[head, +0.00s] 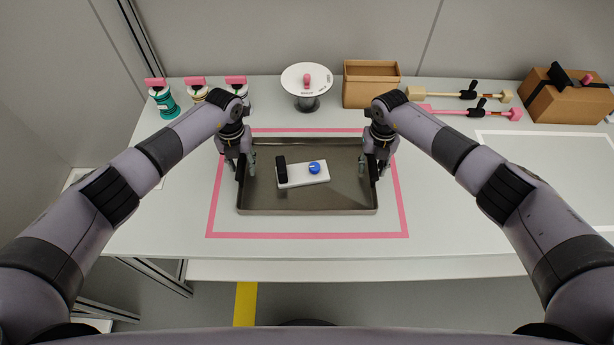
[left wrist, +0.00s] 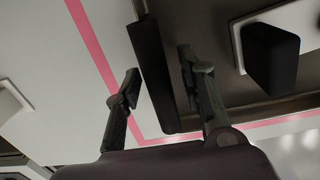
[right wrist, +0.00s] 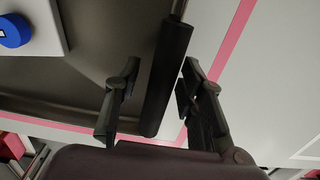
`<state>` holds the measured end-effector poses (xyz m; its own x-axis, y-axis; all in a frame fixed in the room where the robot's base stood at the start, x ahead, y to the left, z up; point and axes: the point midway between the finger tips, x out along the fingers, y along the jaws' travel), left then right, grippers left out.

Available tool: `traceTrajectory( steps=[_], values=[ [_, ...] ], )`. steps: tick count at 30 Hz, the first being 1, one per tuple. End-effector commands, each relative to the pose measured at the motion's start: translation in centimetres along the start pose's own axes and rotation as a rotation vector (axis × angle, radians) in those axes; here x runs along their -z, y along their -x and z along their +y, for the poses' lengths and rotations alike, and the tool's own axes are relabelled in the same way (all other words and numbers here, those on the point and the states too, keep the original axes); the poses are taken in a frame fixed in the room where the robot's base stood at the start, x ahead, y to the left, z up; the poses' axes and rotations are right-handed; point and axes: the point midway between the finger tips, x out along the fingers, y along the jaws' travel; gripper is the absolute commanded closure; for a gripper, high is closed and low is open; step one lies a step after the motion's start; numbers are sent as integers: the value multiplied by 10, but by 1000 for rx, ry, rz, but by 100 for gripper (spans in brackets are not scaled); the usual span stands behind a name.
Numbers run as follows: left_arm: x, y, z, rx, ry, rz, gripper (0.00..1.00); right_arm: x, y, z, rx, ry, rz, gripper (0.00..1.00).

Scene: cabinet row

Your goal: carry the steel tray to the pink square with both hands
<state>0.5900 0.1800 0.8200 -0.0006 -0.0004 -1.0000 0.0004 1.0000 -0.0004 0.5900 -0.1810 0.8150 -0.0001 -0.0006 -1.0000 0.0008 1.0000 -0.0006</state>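The steel tray (head: 335,200) lies level inside the pink square outline (head: 308,235) on the table, with pink border visible on all sides. It carries a white block (head: 318,179) with a black upright piece (head: 281,169) and a blue knob (head: 314,168). My left gripper (head: 245,168) is at the tray's left side; in the left wrist view its fingers stand apart on either side of a dark handle (left wrist: 152,75). My right gripper (head: 376,170) is at the right side; in the right wrist view its fingers straddle the other dark handle (right wrist: 167,75), with gaps visible.
Spools with pink tops (head: 163,100) stand at the back left. A round white stand (head: 307,80), an open cardboard box (head: 370,84), pink-ended tools (head: 465,110) and a brown box (head: 566,98) line the back. The table front is clear.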

Motion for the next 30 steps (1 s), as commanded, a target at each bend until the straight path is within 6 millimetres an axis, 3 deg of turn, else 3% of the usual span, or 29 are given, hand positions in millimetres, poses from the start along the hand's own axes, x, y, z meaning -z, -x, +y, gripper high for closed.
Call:
traceTrajectory(
  steps=[15, 23, 30],
  values=[
    [-2, 97, 1, -1, 1, -3, 64, 0, 0, 0, 0, 0, 0, 64],
    [-1, 115, 1, -1, 1, 1, 64, -1, 6, 0, -1, 1, -2, 64],
    [-1, 116, 1, -1, 1, 1, 64, -2, 48, 0, -2, 2, -6, 64]
  ],
)
